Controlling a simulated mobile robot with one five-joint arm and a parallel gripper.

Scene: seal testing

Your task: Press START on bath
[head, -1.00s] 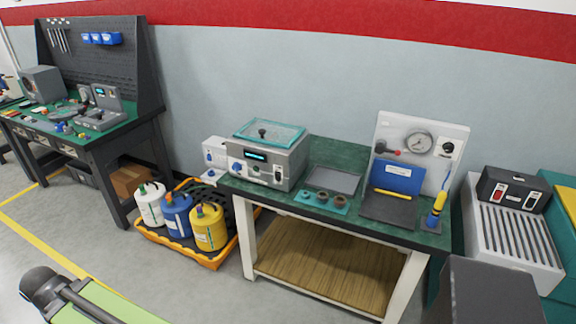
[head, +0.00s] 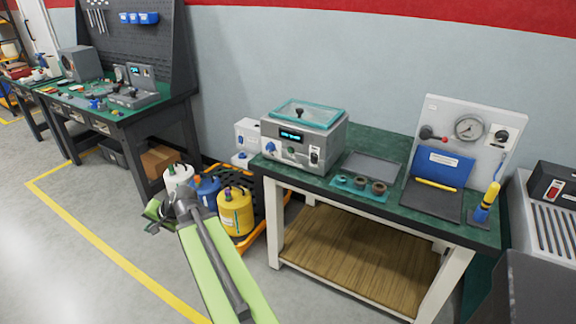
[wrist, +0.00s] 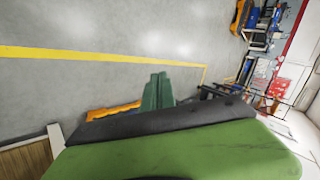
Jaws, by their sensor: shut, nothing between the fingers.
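The bath (head: 335,140) is a grey box with a clear teal-edged lid. It stands at the left end of a green-topped bench (head: 465,228). Its front has a lit display (head: 292,136), a blue knob (head: 270,147) and small controls; I cannot read which is START. My green arm reaches forward, left of and lower than the bath, apart from it. My gripper shows in the wrist view (wrist: 157,92), its green fingers together and empty above the floor. The bath does not show clearly in the wrist view.
A yellow canister (head: 235,212) and other canisters stand on an orange-edged tray (head: 268,228), close to my arm. A gauge panel (head: 500,125), a blue case (head: 443,165) and rings on a teal mat (head: 347,188) are right of the bath. Floor at left is clear.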

